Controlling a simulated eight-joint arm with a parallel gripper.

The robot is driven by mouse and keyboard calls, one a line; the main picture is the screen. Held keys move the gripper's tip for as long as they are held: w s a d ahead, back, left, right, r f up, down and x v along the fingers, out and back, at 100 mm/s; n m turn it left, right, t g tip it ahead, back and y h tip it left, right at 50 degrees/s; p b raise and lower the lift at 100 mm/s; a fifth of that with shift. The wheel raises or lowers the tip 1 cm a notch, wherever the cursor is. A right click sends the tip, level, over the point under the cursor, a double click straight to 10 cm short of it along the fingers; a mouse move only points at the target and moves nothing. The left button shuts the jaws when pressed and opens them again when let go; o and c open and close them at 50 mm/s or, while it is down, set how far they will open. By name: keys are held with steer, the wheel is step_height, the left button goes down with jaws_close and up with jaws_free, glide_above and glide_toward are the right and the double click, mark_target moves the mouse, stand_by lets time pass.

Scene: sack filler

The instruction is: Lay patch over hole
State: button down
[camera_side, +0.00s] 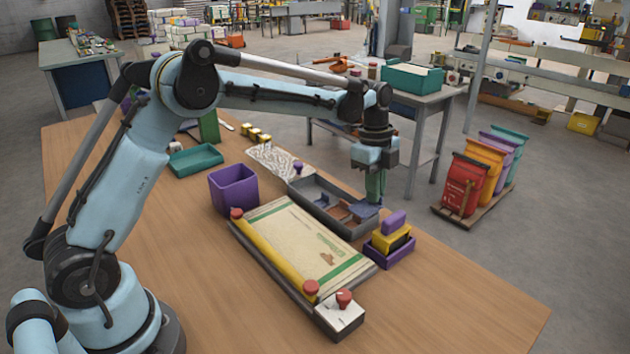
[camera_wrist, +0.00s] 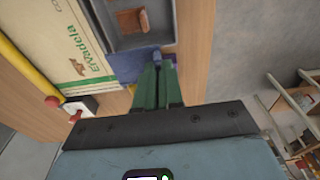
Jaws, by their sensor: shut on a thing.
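A pale sack (camera_side: 297,243) with green stripes and lettering lies flat on a dark board; it also shows in the wrist view (camera_wrist: 50,40). A brown irregular mark (camera_side: 327,258) sits near its lettering, and shows in the wrist view (camera_wrist: 85,67); I cannot tell whether it is the hole. My gripper (camera_side: 374,196), with green fingers, points down at the tray's right end. It is shut on a blue patch (camera_side: 364,209), also seen in the wrist view (camera_wrist: 130,64).
A yellow bar (camera_side: 268,257) with red knobs runs along the sack's near edge. A switch box (camera_side: 340,314) stands at the board's front corner. A purple tray with yellow and purple blocks (camera_side: 391,239) is right of the sack. A purple bin (camera_side: 233,188) stands left.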

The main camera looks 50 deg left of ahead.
steer(key=shift+s+d+r+n, duration=0.1)
steer(key=shift+s+d+n, duration=0.05)
steer(key=shift+s+n, duration=0.25)
steer(key=s+n, duration=0.2)
steer(key=s+r+n, duration=0.1)
steer(key=s+n, duration=0.1)
steer(key=n, duration=0.1)
steer(key=s+n, duration=0.2)
steer(key=shift+r+n+t+y, duration=0.3)
steer(key=shift+n, duration=0.1)
steer(key=s+n, duration=0.8)
steer(key=n, duration=0.1)
glide_above(320, 250)
steer(key=shift+t+y, duration=0.4)
steer(key=shift+s+f, duration=0.2)
steer(key=shift+f, duration=2.8)
steer(key=shift+f, duration=0.55)
steer(key=c, duration=1.2)
jaws_free()
